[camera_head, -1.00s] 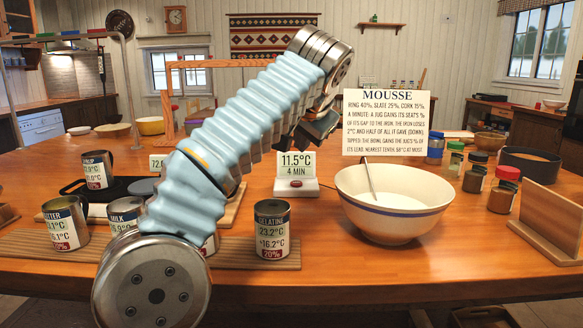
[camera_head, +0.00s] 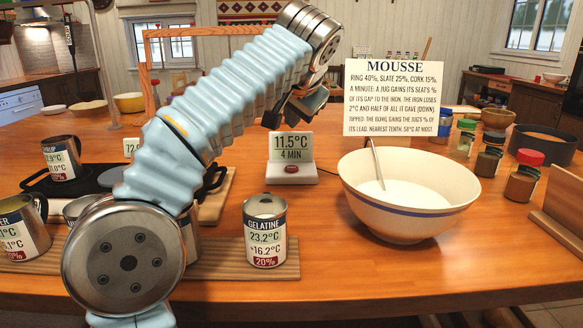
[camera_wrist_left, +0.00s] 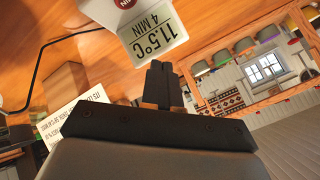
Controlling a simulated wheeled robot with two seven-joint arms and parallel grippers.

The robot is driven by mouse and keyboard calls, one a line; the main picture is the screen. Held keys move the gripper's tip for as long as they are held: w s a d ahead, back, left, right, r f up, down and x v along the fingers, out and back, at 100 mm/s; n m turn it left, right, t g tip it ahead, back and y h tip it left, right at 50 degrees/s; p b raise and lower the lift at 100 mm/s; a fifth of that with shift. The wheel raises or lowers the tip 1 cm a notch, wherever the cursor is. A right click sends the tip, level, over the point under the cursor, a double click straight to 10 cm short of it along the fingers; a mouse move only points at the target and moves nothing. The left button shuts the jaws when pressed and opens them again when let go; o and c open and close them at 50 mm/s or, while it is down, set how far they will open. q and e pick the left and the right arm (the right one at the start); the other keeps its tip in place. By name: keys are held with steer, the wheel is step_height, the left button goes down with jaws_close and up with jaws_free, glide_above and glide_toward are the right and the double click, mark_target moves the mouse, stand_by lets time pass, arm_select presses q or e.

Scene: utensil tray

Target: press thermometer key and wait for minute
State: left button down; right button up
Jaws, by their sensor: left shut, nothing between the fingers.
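The thermometer is a white unit with a tilted display (camera_head: 291,147) reading 11.5°C and 4 MIN. Its round red key (camera_head: 291,169) is on the base in front and looks uncovered. My left gripper (camera_head: 274,118) is shut and empty, above and slightly behind or in front of the display; the depth is unclear. In the left wrist view its closed fingers (camera_wrist_left: 162,78) point toward the display (camera_wrist_left: 158,34), with a visible gap in the picture. The red key (camera_wrist_left: 124,3) is cut by the top edge there. A dark shape (camera_head: 575,105) at the right edge looks like my right gripper; its fingers are unclear.
A white bowl (camera_head: 372,190) with a spoon stands right of the thermometer, with the MOUSSE sign (camera_head: 400,100) behind it. The gelatine can (camera_head: 265,236) stands in front on a wooden board (camera_head: 230,270). Spice jars (camera_head: 489,160) are farther right. My left arm hides part of the table's left.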

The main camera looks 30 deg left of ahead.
arm_select(q)
steer(key=b, duration=0.2)
glide_above(293, 169)
step_height(293, 169, down, 6)
steer(key=shift+s+r, duration=0.1)
steer(key=shift+r, duration=0.15)
steer(key=shift+f+b, duration=0.8)
steer(key=shift+f, duration=0.05)
stand_by(1.0)
steer(key=shift+f, duration=0.4)
steer(key=shift+f+b, duration=0.35)
steer(key=shift+b, duration=0.2)
stand_by(0.3)
stand_by(0.4)
steer(key=shift+r+p, duration=0.8)
steer(key=shift+p, duration=0.05)
